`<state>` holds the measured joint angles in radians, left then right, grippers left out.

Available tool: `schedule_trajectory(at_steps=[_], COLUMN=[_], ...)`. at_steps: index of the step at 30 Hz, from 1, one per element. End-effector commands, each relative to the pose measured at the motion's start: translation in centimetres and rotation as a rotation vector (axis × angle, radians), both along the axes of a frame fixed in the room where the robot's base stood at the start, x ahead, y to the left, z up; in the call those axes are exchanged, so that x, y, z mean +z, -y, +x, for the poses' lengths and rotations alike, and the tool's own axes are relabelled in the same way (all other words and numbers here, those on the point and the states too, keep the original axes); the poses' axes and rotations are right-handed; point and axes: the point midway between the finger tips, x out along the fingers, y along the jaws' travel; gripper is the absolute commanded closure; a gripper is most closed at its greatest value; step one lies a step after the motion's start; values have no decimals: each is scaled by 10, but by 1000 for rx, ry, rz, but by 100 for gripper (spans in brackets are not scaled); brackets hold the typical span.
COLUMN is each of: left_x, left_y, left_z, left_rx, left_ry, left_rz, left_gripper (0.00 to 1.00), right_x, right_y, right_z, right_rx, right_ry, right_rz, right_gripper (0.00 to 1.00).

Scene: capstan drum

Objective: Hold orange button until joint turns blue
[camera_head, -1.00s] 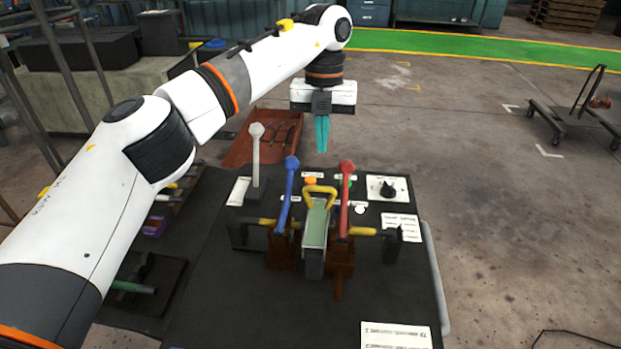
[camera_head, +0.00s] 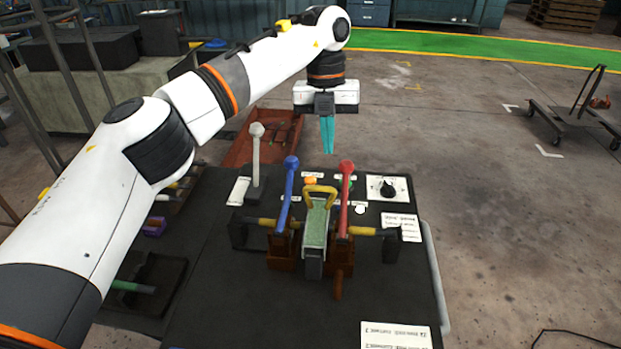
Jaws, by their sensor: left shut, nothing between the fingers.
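The orange button (camera_head: 311,180) sits near the back of the black panel, between the blue-knobbed lever (camera_head: 287,195) and the red-knobbed lever (camera_head: 345,195). My left gripper (camera_head: 328,151) has teal fingers that are shut with nothing between them. It points down and appears above and behind the button, apart from it. A green-topped block (camera_head: 315,228) with a yellow handle stands in the middle of the panel, with a yellow bar on either side. I cannot tell which part is the joint, and I see no clear blue joint. My right gripper is not in view.
A white-knobbed lever (camera_head: 256,160) stands at the panel's back left. A black rotary knob (camera_head: 388,187) on a white plate is at the back right. A red tray (camera_head: 240,150) with tools lies behind the panel. Open floor and a cart (camera_head: 570,125) are to the right.

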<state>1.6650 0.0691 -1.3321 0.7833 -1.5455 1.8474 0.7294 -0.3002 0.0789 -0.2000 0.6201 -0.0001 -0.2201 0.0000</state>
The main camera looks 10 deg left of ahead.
Motion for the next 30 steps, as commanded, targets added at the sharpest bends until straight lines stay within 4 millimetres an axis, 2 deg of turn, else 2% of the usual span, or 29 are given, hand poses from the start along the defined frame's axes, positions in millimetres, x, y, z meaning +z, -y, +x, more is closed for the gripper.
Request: schedule_trajectory(at_steps=[4,7,9,12,15,19,23,26,30], left_x=[2,16,35,68,104,143,164,162,133], left_y=[39,76,98,120,127,114,81,46,-2], left_z=[1,5,10,23,45,84,130,166,205], left_rx=[-20,-3,34,127,265,512,827,1110,1530], left_ry=[-16,-25,-30,-34,-41,-51,-73,-104,-175], left_rz=[-266,-536,-738,-1012,-1266,-1550,-1763,-1866,-1901], left_gripper=[100,100,100,100,100,100,100,100,100], right_x=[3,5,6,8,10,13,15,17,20], right_y=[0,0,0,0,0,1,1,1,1], right_z=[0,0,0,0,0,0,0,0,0], right_rx=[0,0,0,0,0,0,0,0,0], right_ry=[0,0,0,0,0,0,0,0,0], right_rz=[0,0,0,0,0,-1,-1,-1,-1], right_gripper=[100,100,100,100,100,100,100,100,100])
